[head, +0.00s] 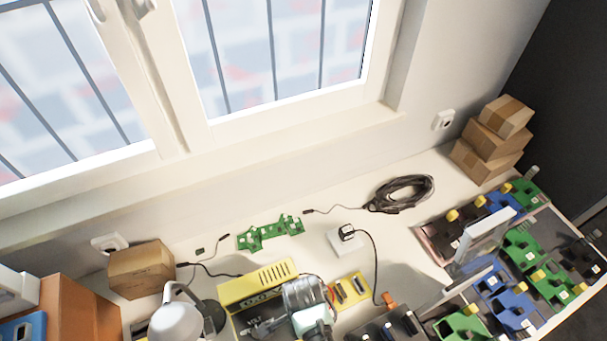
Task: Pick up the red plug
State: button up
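A small orange-red piece (389,299), the clearest red thing that could be the plug, is on the table near the bottom middle. It lies just beyond a dark block (385,328) and right of a yellow piece (350,289). Its exact shape is too small to tell. A dull reddish-brown block (437,243) sits at the left corner of the tray of parts.
A tray (572,311) of green, blue and dark parts fills the right, with upright grey plates (484,236). A lamp (176,322), yellow device (257,284), cables (402,192), circuit board (271,233) and stacked cartons (492,140) are around. Some table between is bare.

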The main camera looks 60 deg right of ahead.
grip_shut()
dwell(1.4)
